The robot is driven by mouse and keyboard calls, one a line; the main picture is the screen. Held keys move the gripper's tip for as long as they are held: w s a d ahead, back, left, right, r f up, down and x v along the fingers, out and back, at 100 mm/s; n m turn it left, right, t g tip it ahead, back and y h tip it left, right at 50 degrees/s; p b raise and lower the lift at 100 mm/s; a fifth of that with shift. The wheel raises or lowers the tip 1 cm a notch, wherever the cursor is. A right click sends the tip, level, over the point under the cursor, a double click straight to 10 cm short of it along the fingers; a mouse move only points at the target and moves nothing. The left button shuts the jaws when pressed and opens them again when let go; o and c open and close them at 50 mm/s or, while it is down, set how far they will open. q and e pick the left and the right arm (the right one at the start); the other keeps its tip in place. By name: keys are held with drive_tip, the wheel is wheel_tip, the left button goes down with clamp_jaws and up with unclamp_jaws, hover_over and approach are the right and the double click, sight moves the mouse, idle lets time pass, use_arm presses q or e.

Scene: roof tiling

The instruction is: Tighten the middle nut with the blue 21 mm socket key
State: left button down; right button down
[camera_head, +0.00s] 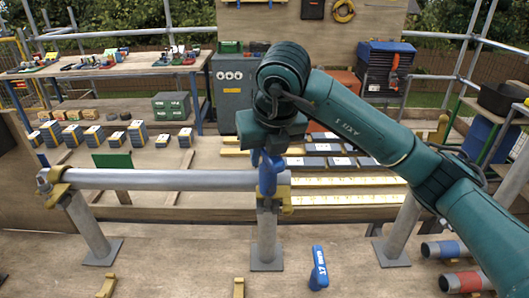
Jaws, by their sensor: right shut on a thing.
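My right gripper (264,152) reaches in from the right and points down over the middle post. It is shut on a blue socket key (268,176), which hangs down in front of the pipe's right end. The key's lower end is at the yellow clamp (282,198) on top of the middle post (266,235). The middle nut is hidden behind the key, so I cannot tell whether the socket is seated on it. A second blue key (318,268), marked 17 mm, stands at the front of the deck. My left gripper is out of view.
The long grey pipe (160,180) runs left to another yellow clamp (57,188) on the left post (90,228). The right post (400,232) stands partly behind my arm. Blue-banded and red-banded tubes (443,249) lie at right. Yellow blocks (107,286) lie in front.

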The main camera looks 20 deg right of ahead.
drive_tip(key=shift+w+d+r+p, duration=0.15)
drive_tip(key=shift+r+p, duration=0.3)
drive_tip(key=shift+r, duration=0.55)
drive_tip(key=shift+w+d+r+p, duration=0.15)
drive_tip(key=shift+r+p, duration=0.25)
drive_tip(key=shift+r, duration=0.55)
drive_tip(key=shift+s+a+r+p, duration=0.25)
drive_tip(key=shift+s+r, duration=0.2)
drive_tip(key=shift+r, duration=0.3)
drive_tip(key=shift+w+r, duration=0.2)
drive_tip(key=shift+w, duration=0.05)
drive_tip(key=shift+s+r+p, duration=0.15)
drive_tip(key=shift+r+p, duration=0.05)
drive_tip(key=shift+p, duration=0.1)
drive_tip(key=shift+f, duration=0.1)
